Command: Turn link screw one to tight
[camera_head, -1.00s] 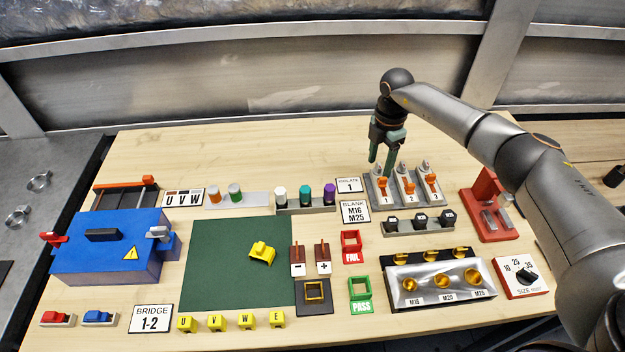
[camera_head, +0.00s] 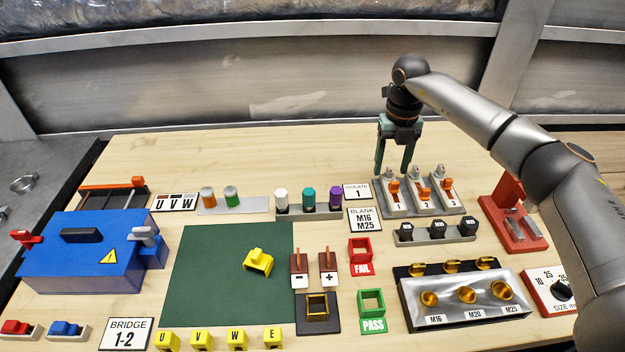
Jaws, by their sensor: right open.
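No part is labelled as a link screw, and I cannot tell one in this view. The blue box (camera_head: 85,268) at the left has a dark handle on top, a red lever (camera_head: 26,238) and a grey lever (camera_head: 146,236); its inside is hidden. My right gripper (camera_head: 393,170) is open and empty, fingers pointing down, just behind or above the switch block (camera_head: 433,210). That block carries three orange levers numbered 1 to 3; lever one (camera_head: 394,190) is closest to the fingers. Whether they touch it I cannot tell. My left gripper is out of view.
A green mat (camera_head: 225,290) bears a yellow clip (camera_head: 258,262). Signs read BRIDGE 1-2 (camera_head: 127,334) and ISOLATE 1 (camera_head: 356,191). A red press (camera_head: 513,215) and a metal gland block (camera_head: 465,300) are at the right. The wooden back area is clear.

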